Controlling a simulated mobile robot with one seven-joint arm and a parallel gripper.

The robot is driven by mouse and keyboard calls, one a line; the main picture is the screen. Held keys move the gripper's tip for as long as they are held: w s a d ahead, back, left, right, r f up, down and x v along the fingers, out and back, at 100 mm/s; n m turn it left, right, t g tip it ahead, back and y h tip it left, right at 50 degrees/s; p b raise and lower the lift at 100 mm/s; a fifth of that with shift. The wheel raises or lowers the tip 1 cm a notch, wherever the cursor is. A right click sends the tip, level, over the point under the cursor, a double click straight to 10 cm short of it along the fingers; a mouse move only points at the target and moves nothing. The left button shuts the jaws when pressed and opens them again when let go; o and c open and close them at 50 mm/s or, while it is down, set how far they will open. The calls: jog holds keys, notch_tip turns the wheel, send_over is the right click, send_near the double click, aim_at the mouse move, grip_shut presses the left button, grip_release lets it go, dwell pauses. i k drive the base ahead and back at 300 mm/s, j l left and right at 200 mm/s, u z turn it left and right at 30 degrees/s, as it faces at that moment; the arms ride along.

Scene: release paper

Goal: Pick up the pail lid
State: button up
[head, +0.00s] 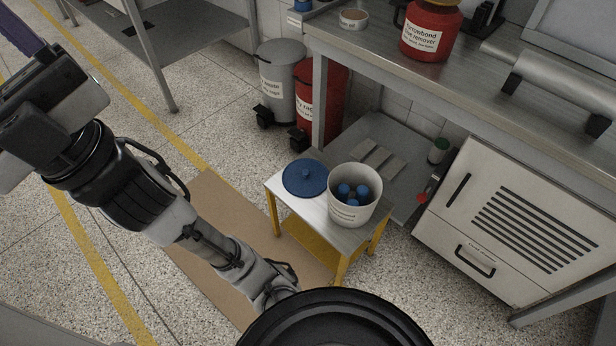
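The blue round pail lid (298,184), with a small knob in its middle, lies flat on the left part of a small metal-topped stand (325,222). The white labelled pail (352,213) stands beside it on the right, open at the top, with several blue-topped items (344,191) inside. The pail's rim is close to the lid; I cannot tell if they touch. My arm reaches from the bottom middle to the upper left, away from the stand. My gripper's fingers do not show, and nothing of mine is at the lid.
A steel workbench (440,75) overhangs behind the stand, with a red jar (430,30) on it. A white louvred cabinet (520,225) stands to the right. Grey (281,80) and red (318,105) bins stand behind. Brown board (215,225) and open floor lie left.

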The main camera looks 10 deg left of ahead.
aim_at(305, 178)
jog(key=i+j+z, duration=0.1)
jog(key=z, duration=0.3)
jog(key=i+j+z, duration=0.1)
jog(key=z, duration=0.25)
jog(key=j+z, duration=0.4)
jog(key=i+j+z, duration=0.1)
jog(key=j, duration=0.4)
jog(key=i+j+z, duration=0.1)
jog(key=j, duration=0.4)
jog(key=j+z, duration=0.1)
jog(key=j, duration=0.4)
